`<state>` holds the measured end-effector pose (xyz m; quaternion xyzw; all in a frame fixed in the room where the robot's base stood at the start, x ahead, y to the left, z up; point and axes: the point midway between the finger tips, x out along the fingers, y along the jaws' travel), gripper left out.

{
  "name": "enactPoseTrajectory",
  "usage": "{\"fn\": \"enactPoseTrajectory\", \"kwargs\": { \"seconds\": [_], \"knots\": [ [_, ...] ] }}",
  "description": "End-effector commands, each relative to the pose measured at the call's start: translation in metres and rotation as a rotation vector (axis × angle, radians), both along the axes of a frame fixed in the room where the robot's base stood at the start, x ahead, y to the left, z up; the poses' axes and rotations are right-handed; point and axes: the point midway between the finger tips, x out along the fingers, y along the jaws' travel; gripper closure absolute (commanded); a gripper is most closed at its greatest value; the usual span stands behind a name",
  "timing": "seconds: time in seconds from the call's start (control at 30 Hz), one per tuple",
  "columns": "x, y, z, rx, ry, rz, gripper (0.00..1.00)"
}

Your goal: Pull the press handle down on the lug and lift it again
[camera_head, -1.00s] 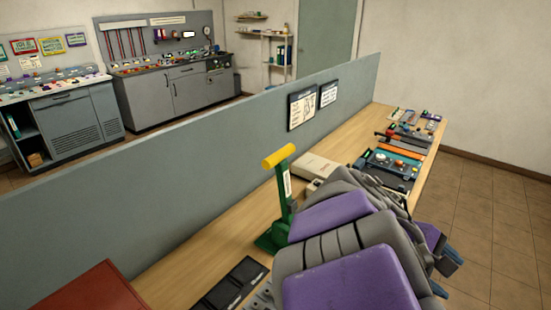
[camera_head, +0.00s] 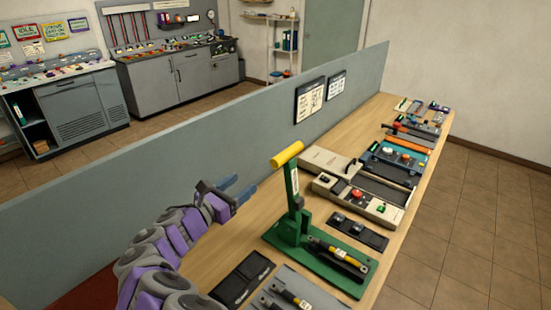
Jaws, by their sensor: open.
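The green press (camera_head: 293,232) stands on the wooden bench with its lever upright. The yellow handle (camera_head: 287,154) tops the lever. A dark cable piece with a yellow part (camera_head: 337,250) lies on the green press base; I cannot make out the lug itself. My gripper (camera_head: 240,190), with blue fingers, is open and empty. In the picture it is left of the press lever and a little below the yellow handle, apart from it.
A grey partition (camera_head: 150,195) runs behind the bench (camera_head: 222,250). A beige box with red and green buttons (camera_head: 358,196) and a dark tray (camera_head: 358,231) lie right of the press. A black case (camera_head: 243,279) and a grey tray lie in front.

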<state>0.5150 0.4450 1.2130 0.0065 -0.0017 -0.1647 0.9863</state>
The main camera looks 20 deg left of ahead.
Motion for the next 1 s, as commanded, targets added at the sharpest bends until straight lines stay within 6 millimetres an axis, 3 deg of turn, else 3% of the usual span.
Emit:
{"fn": "enactPoseTrajectory", "kwargs": {
  "seconds": [0.7, 1.0],
  "knots": [
    [0.127, -0.042, -0.003, -0.002, 0.0, -0.008, 0.39],
    [0.154, -0.054, 0.001, 0.0, -0.002, -0.005, 0.39]
  ]
}}
